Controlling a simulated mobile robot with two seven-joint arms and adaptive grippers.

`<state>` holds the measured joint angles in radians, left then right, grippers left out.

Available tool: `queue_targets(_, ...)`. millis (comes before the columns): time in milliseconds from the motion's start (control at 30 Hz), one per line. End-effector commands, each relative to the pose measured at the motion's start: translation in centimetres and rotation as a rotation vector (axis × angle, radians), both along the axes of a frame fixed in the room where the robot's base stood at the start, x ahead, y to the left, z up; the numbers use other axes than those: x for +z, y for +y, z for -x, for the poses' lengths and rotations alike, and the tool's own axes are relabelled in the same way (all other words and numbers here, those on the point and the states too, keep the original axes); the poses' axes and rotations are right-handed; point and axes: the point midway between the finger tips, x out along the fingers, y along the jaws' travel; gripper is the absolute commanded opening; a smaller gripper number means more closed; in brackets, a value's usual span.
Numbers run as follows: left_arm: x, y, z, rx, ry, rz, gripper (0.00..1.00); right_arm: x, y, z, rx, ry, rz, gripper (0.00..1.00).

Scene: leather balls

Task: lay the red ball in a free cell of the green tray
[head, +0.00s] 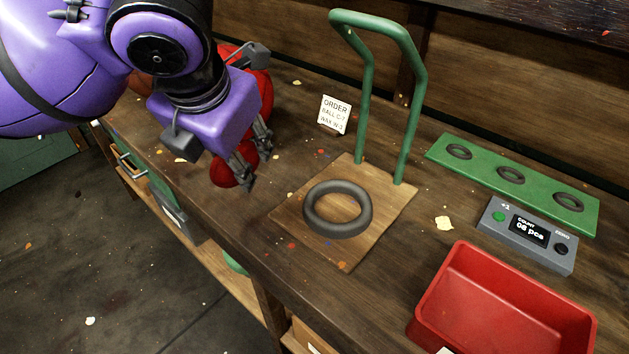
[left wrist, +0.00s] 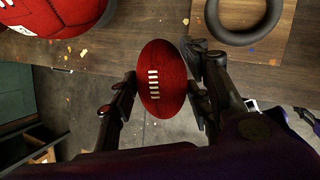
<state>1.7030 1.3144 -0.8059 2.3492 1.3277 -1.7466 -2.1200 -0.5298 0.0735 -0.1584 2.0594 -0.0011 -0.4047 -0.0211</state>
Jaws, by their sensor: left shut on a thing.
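The red ball (head: 224,172), small and oval with white laces, is held between the fingers of my left gripper (head: 254,160), near the front edge of the bench. In the left wrist view the red ball (left wrist: 162,82) sits between the two fingers, with the floor and bench edge behind it. In the head view the fingers and wrist hide part of it. The green tray (head: 484,163) lies at the back right of the bench. Its several black ring cells are all empty. My right gripper is not in view.
A wooden stand (head: 290,217) with a black ring and tall green handle (head: 364,100) lies between gripper and tray. A grey counter box (head: 527,235) and red bin (head: 470,255) sit before the tray. A larger red ball (left wrist: 60,14) is left of the gripper. An order card (head: 334,114) stands behind.

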Motion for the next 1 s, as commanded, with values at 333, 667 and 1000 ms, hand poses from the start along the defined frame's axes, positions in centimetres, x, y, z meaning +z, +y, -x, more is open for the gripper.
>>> queue_targets(333, -0.2, -0.4, -1.9, -0.21, 0.006, 0.001, 0.16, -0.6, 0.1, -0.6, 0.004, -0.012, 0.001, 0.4)
queue_targets(667, -3.9, -0.9, -9.8, -0.208, 0.006, 0.0, 0.16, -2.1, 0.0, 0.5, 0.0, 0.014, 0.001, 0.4)
queue_targets(1000, -8.4, -1.1, -13.4, -0.209, 0.004, -0.002, 0.16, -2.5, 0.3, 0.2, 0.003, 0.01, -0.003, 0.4)
